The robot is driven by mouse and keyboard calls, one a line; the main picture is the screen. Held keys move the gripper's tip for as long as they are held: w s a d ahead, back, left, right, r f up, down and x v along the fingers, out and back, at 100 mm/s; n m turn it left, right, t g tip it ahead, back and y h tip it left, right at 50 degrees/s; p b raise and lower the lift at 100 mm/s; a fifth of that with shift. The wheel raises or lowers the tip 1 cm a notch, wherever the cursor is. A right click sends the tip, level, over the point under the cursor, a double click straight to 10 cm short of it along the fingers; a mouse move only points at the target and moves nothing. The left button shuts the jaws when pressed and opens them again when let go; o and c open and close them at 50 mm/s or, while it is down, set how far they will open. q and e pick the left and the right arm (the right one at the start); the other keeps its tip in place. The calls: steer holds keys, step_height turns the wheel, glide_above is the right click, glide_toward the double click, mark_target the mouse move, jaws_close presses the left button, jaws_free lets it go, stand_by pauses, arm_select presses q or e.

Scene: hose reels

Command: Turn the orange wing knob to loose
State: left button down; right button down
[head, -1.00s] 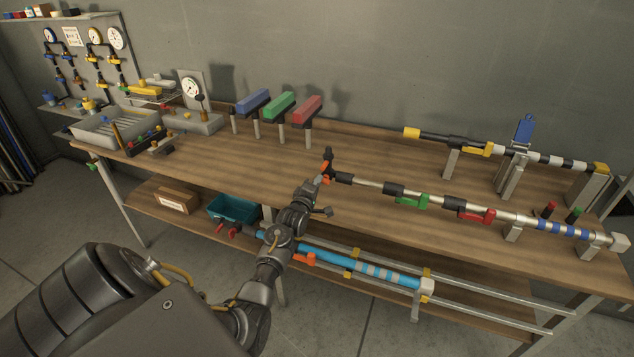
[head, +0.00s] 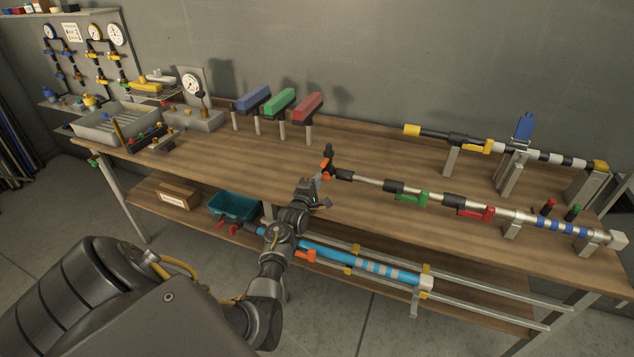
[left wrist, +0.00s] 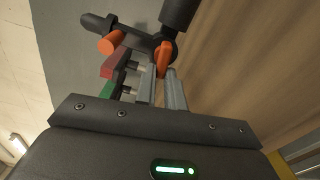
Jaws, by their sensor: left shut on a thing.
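The orange wing knob (head: 327,173) sits at the left end of the long jointed pole (head: 368,183) on the workbench, by a black fitting (head: 328,153). In the left wrist view a flat orange wing of the knob (left wrist: 163,57) lies between the two grey fingers. A second, rounded orange piece (left wrist: 109,43) shows to its left on the black fitting (left wrist: 140,38). My left gripper (head: 322,178) is shut on the flat orange wing. The far side of the knob is hidden. My right gripper is not in view.
Blue (head: 252,99), green (head: 278,102) and red (head: 307,107) blocks stand on posts behind. A blue tube (head: 340,258) lies on the lower shelf. Bare benchtop lies left of the knob.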

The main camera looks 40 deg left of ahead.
arm_select(q)
steer(key=c, duration=1.5)
jaws_free()
steer(key=b+v, duration=0.1)
steer(key=v, duration=1)
